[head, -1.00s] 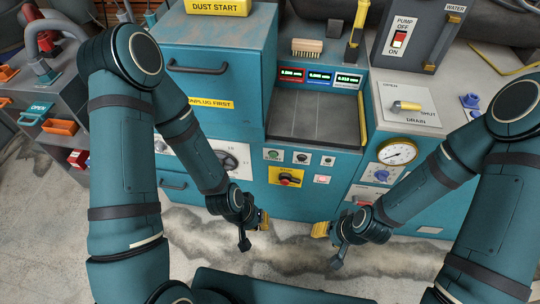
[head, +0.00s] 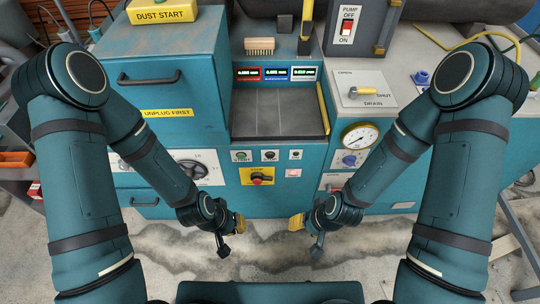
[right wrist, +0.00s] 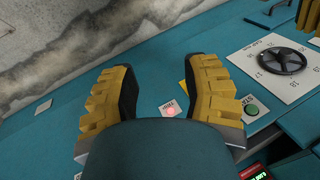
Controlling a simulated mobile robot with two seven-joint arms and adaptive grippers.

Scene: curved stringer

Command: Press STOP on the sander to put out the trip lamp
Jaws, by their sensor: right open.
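The sander (head: 200,90) is a teal machine in front of me. On its front a red knob sits on a yellow plate (head: 257,176); I take it for STOP, though its label is too small to read. Right of it the small trip lamp (head: 293,173) glows pinkish red; it also shows lit in the right wrist view (right wrist: 171,110). My left gripper (head: 233,237) hangs empty below and left of the yellow plate; its finger gap is unclear. My right gripper (head: 305,232) is below and right of the lamp, open and empty, its yellow fingers wide apart in the right wrist view (right wrist: 156,105).
A green START button (head: 241,156) and other small controls sit above the yellow plate. A handwheel (head: 192,170) is on the left, a gauge (head: 361,135) on the right. The stained floor (head: 270,250) before the sander is clear.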

